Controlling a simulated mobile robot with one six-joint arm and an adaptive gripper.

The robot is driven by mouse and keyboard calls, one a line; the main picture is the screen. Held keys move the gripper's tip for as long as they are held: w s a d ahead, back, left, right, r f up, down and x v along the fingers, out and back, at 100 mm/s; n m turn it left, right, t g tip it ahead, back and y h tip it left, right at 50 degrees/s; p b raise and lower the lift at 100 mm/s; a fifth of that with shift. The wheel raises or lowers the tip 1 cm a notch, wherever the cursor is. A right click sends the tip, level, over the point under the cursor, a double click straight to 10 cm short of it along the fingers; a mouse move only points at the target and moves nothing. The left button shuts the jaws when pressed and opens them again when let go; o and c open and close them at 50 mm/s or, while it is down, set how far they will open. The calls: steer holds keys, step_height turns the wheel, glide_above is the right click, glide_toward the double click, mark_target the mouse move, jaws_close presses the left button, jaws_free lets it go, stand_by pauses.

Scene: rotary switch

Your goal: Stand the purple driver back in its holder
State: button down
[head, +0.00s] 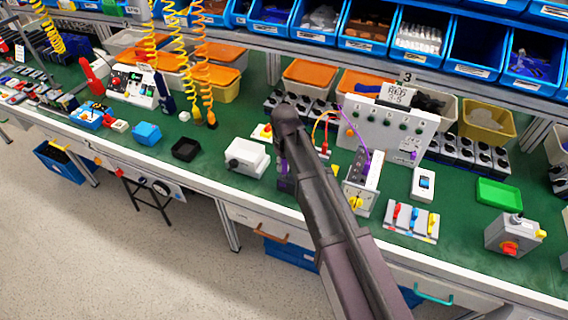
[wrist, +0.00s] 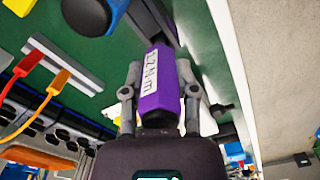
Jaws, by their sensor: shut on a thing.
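The purple driver (wrist: 166,85), with a white "1.2 N·m" label on its side, sits between the two fingers of my gripper (wrist: 161,78) in the wrist view. The gripper is shut on it. In the head view a purple patch (head: 283,170) shows just left of my forearm, over the front part of the bench; my arm hides most of the gripper there. A dark, narrow shape (wrist: 152,22) lies beyond the driver's far end in the wrist view. I cannot tell whether it is the holder or whether the driver touches it.
The green bench (head: 330,165) has a white box (head: 247,158) left of my arm. A grey box with a yellow knob (head: 356,202) and a panel of coloured switches (head: 412,220) stand to the right. A tall white test panel (head: 390,130) stands behind. Blue bins line the shelf above.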

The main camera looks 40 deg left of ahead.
steer(key=shift+f+b, duration=1.4)
steer(key=shift+f, duration=0.05)
steer(key=shift+c, duration=1.5)
jaws_free()
steer(key=shift+r, duration=0.25)
step_height(320, 180, up, 13)
steer(key=p, duration=1.3)
steer(key=w+d+r+m+p, duration=0.2)
steer(key=w+d+m+p, duration=0.1)
steer(key=d, duration=0.7)
steer(key=w+d+r+m+p, duration=0.3)
steer(key=w+d+m, duration=0.1)
steer(key=w+d, duration=0.3)
steer(key=shift+w+d+r+m, duration=0.3)
steer(key=shift+d+m, duration=0.1)
steer(key=shift+d, duration=1)
